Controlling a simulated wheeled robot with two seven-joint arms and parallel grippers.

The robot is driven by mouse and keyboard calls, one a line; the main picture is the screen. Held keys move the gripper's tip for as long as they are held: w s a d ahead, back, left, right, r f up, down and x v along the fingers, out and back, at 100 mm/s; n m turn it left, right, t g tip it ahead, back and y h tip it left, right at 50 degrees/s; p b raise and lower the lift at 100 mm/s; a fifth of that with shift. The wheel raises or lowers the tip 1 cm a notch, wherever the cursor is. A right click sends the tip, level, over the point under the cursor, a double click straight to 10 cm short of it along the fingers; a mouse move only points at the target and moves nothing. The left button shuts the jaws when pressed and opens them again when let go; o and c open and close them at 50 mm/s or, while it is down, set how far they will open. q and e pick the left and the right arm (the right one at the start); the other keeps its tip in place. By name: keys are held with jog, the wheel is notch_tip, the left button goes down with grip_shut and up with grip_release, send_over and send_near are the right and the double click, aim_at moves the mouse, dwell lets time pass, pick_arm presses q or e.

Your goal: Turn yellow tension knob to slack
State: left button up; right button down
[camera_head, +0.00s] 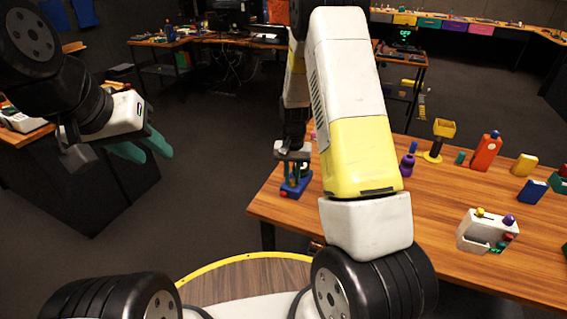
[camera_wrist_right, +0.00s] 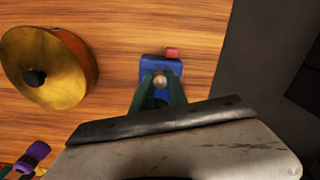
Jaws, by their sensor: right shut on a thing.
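A white panel box (camera_head: 485,232) stands on the right of the wooden table, with a small yellow knob (camera_head: 480,212), a purple ball (camera_head: 509,219) and red and green parts on it. My right gripper (camera_head: 292,168) is well to the left of the panel, at the table's left edge. It points down over a small blue device with a red block (camera_head: 290,188). In the right wrist view its green fingers (camera_wrist_right: 160,92) are shut on the blue device (camera_wrist_right: 150,66), around its pale round knob. My left gripper (camera_head: 150,154) is open and empty, away from the table.
The table also carries a purple bottle (camera_head: 407,165), a yellow stand (camera_head: 438,140), an orange-red bottle (camera_head: 486,151) and a blue block (camera_head: 532,191). A round brass thing (camera_wrist_right: 55,68) lies beside the blue device. Bare wood lies left of the panel.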

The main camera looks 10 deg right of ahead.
aim_at(292, 180)
dwell(0.3)
jog(key=c, duration=1.3)
grip_release()
jog(key=shift+r, duration=3.9)
